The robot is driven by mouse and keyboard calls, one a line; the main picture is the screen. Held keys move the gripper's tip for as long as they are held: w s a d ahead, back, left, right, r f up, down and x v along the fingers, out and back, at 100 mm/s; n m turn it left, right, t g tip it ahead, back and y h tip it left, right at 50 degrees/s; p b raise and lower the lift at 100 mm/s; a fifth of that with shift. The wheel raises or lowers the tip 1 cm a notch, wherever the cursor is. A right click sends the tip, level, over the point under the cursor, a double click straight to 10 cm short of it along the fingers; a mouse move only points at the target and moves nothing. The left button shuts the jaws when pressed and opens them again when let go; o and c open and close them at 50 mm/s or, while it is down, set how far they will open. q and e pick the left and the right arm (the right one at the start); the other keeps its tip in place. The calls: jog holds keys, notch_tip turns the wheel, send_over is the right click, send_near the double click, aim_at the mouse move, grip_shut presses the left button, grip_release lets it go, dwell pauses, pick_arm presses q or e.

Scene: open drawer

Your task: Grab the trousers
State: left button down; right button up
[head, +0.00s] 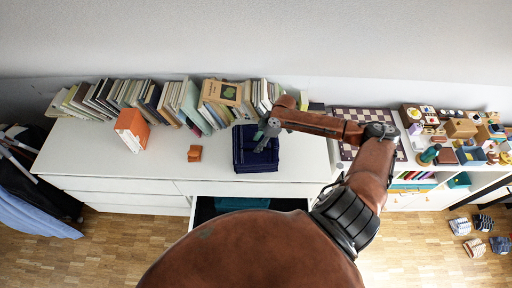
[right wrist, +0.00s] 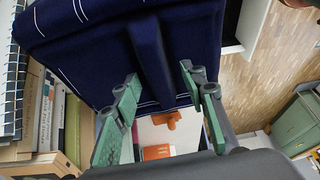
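The trousers (head: 256,160) are a folded dark navy stack on the white dresser top, near its middle. They fill the upper part of the right wrist view (right wrist: 90,60), with thin white stripes and a raised fold in the middle. My right gripper (head: 264,136) is over the back part of the trousers. In the right wrist view its two green fingers (right wrist: 160,80) are spread apart, with the raised fold between them. Whether the fingertips touch the cloth I cannot tell. My left gripper is not in view.
A row of books (head: 150,98) stands along the wall behind the trousers. An orange box (head: 132,130) and a small orange object (head: 194,153) are to the left. A drawer (head: 204,212) is open in front, with teal cloth (head: 240,203) inside. A chessboard (head: 362,122) lies right.

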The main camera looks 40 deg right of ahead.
jog(key=shift+f, duration=0.1)
jog(key=shift+c, duration=0.6)
grip_shut()
dwell(0.4)
